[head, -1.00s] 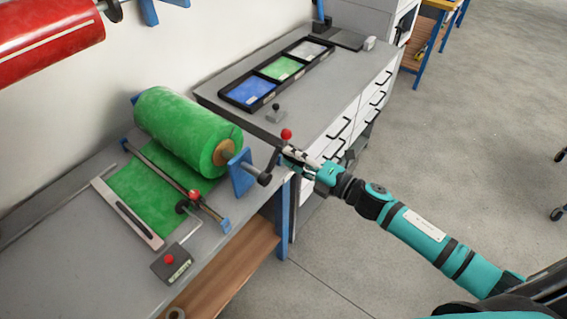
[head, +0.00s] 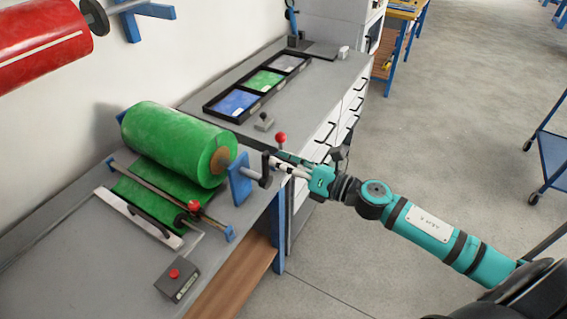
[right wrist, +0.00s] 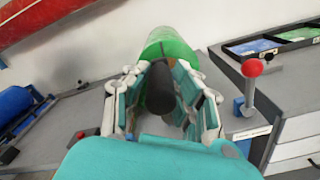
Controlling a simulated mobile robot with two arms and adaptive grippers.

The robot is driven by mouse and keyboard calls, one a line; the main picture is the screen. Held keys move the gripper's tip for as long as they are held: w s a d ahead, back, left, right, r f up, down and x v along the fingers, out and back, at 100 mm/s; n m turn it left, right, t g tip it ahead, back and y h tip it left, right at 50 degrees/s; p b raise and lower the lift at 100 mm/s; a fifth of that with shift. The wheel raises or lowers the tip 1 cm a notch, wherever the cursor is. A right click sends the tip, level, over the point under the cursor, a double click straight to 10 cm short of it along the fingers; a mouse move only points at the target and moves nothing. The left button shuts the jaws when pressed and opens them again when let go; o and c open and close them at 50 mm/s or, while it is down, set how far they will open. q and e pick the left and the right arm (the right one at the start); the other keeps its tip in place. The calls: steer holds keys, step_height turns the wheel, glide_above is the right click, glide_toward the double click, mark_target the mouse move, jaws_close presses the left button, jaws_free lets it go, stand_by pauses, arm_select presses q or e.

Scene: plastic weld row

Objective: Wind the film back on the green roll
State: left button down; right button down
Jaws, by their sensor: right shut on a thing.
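The green roll (head: 175,140) lies on its blue bracket on the bench in the head view. A sheet of green film (head: 155,200) runs from under it beneath a bar to a white strip (head: 130,215). A dark crank (head: 265,170) sits at the roll's near end. My right gripper (head: 280,166) is at the crank, shut on its handle. In the right wrist view the black crank handle (right wrist: 160,88) lies between the fingers, with the green roll (right wrist: 166,45) behind it; the fingers partly hide the crank. My left gripper is not in view.
A red-knobbed lever (head: 281,138) stands close beside my right gripper. A grey box with a red button (head: 177,284) sits at the bench front. A black tray (head: 214,111) with coloured sheets lies further back. A red roll (head: 40,38) hangs upper left. The floor at right is mostly open.

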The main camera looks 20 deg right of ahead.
steer(key=shift+s+a+r+n, duration=0.1)
steer(key=shift+s+a+n, duration=0.05)
steer(key=shift+a+n, duration=0.15)
steer(key=c, duration=1.1)
jaws_free()
steer(key=shift+s, duration=0.1)
steer(key=shift+d, duration=0.15)
steer(key=shift+s+d, duration=0.15)
steer(key=shift+s, duration=0.05)
steer(key=v, duration=1.1)
steer(key=shift+s, duration=0.2)
